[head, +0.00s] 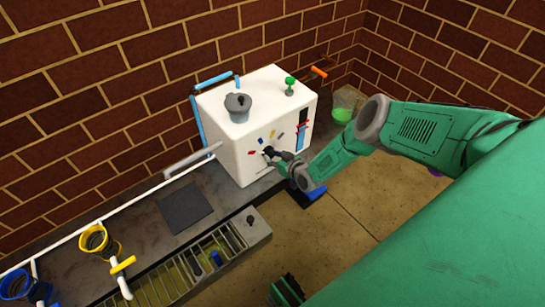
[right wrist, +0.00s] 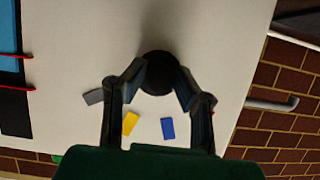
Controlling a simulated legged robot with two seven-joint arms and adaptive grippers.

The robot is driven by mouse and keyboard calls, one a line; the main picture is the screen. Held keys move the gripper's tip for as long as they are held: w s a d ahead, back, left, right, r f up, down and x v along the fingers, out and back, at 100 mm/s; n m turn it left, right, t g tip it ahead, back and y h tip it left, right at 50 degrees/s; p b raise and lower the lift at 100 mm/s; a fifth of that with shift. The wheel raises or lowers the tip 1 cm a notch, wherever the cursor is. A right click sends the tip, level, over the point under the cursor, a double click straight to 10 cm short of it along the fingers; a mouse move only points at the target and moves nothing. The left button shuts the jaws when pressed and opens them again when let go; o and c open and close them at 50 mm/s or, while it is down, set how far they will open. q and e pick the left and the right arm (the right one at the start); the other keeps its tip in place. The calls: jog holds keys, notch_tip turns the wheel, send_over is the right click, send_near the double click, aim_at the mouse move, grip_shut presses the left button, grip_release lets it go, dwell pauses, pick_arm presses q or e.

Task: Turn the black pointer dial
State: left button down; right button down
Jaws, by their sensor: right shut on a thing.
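The black pointer dial (right wrist: 158,70) is on the front face of the white box (head: 230,140). My right gripper (right wrist: 158,82) has one finger on each side of the dial and is shut on it. In the head view the right gripper (head: 272,155) meets the box front and mostly hides the dial. Grey (right wrist: 94,97), yellow (right wrist: 130,123) and blue (right wrist: 168,128) marks lie around the dial, and a red mark (head: 252,153) shows in the head view. I cannot make out which way the pointer faces.
A grated sink (head: 185,270) and a dark square plate (head: 186,207) are left of the box. A white pipe (head: 120,218) with blue and yellow fittings runs along the counter.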

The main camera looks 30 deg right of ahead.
jog(key=shift+d+m+y, duration=0.2)
jog(key=shift+m+y, duration=0.5)
jog(key=shift+m, duration=0.3)
jog(key=shift+d+m+y, duration=0.1)
jog(key=shift+m+y, duration=1)
jog(key=shift+m, duration=0.5)
jog(key=c, duration=1.3)
grip_release()
jog(key=shift+d, duration=0.1)
jog(key=shift+c, duration=0.2)
jog(key=shift+o, duration=0.2)
jog(key=shift+f, duration=0.1)
jog(key=shift+s, duration=0.1)
jog(key=v, duration=1.1)
jog(key=shift+s, duration=0.4)
